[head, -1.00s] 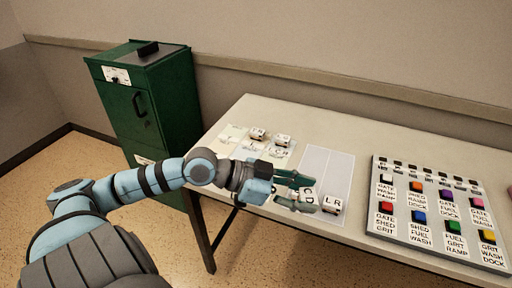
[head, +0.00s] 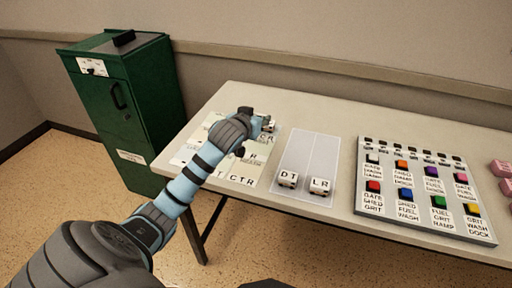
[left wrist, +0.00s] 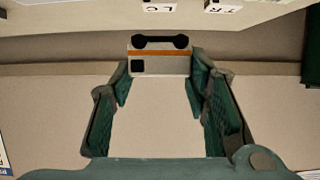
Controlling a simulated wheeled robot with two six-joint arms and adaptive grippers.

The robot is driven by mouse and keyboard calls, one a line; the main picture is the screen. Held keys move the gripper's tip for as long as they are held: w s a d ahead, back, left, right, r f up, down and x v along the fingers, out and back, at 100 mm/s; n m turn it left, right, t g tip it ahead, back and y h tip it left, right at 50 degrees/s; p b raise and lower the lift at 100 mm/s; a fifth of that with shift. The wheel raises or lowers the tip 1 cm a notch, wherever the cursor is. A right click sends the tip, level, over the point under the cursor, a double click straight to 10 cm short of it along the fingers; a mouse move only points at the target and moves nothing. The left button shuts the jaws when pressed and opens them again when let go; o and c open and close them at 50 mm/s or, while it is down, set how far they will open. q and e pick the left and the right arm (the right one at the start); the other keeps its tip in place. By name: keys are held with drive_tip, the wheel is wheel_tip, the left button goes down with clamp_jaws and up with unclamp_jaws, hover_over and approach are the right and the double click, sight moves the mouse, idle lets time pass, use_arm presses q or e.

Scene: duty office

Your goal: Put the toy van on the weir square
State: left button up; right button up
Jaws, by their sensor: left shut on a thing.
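My left gripper (head: 256,136) is over the pale lettered card (head: 188,153) at the left end of the table. In the left wrist view, its fingers are shut on a white toy van (left wrist: 160,64) with an orange stripe and dark windows. The head view shows a small white van at the gripper's far side; I cannot tell whether it is the held one. My arm covers much of the card, and I cannot make out which square is the weir square. My right gripper is not in view.
A panel of coloured buttons (head: 420,218) lies to the right, with pink blocks (head: 499,167) beyond. A green cabinet (head: 130,110) stands left of the table.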

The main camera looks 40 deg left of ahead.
sight(256, 151)
use_arm(q)
wheel_tip(256, 151, down, 9)
drive_tip(key=b, duration=0.2)
drive_tip(key=shift+f+b, duration=0.2)
drive_tip(key=shift+b, duration=0.1)
drive_tip(key=shift+r, duration=0.1)
drive_tip(key=o, duration=1.1)
drive_tip(key=shift+s+r, duration=0.1)
drive_tip(key=shift+s, duration=0.05)
drive_tip(key=p+v, duration=0.4)
drive_tip(key=v, duration=0.7)
drive_tip(key=shift+s+d+r, duration=0.15)
drive_tip(key=shift+s+d, duration=0.05)
drive_tip(key=shift+s, duration=0.15)
